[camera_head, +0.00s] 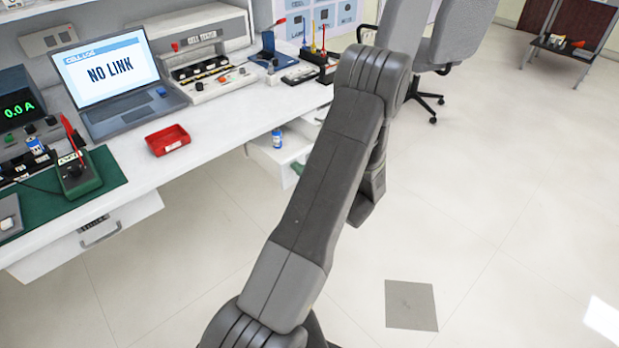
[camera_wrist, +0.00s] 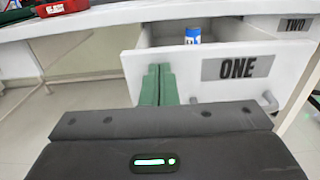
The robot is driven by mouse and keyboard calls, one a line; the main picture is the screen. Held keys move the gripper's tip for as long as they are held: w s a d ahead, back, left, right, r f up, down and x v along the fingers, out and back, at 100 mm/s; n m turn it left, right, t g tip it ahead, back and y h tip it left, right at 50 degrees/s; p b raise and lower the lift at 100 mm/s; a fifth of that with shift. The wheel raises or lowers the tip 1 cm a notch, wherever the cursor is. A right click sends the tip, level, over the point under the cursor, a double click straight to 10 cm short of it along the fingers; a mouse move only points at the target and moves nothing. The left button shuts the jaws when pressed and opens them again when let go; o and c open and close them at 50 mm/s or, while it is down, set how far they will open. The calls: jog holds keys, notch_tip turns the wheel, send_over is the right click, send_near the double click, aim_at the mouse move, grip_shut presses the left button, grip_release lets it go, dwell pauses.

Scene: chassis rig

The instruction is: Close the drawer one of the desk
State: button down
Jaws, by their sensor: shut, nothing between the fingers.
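Drawer one (camera_wrist: 205,68), white with a "ONE" label and a metal handle (camera_wrist: 268,101), stands pulled out under the desk (camera_head: 225,118). It also shows open in the head view (camera_head: 262,152), partly hidden by my arm. A small blue-and-white bottle (camera_wrist: 192,31) is inside it, also visible in the head view (camera_head: 277,138). My gripper (camera_wrist: 157,72) has green fingers held together, empty. They are in front of the left part of the drawer's front, left of the label; I cannot tell whether they touch it.
A drawer labelled "TWO" (camera_wrist: 296,24) is to the right in the wrist view. Another drawer (camera_head: 95,235) with a handle is at the desk's left. A red tray (camera_head: 168,140) and a laptop (camera_head: 110,75) are on the desk. The floor (camera_head: 480,220) at right is open.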

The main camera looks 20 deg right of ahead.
jog(key=b+x, duration=0.3)
jog(key=x, duration=1.5)
jog(key=shift+a, duration=0.1)
jog(key=shift+w+a, duration=0.1)
jog(key=shift+w, duration=0.15)
jog(key=shift+w+r, duration=0.1)
jog(key=shift+r, duration=0.05)
jog(key=shift+r, duration=0.15)
